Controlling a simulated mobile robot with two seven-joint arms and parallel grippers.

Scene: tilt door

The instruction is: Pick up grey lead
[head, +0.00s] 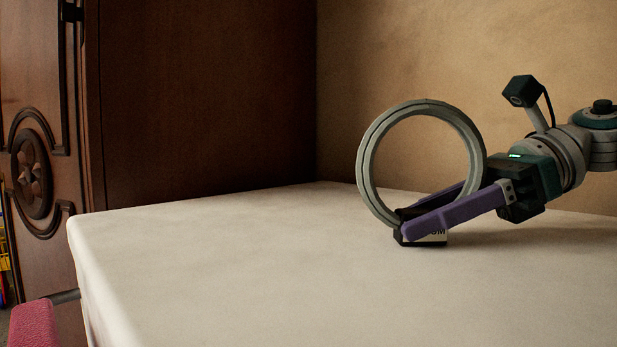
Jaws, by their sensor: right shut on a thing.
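The grey lead (372,160) is a coiled ring standing upright on the pale table, with a small dark block bearing a white label (434,239) at its lower end. My right gripper (412,222) reaches in from the right, low over the table. Its purple fingers are shut on the lead at the bottom of the ring, beside the dark block. The fingers hide part of the block and its label. The block looks at or very near the table surface; I cannot tell whether it touches. My left gripper is not in view.
The white-covered table (230,270) is otherwise clear, with wide free room left and in front. A dark wooden cabinet (200,100) stands behind it at left. A plain tan wall (450,50) is behind. A pink padded thing (33,325) shows at the lower left.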

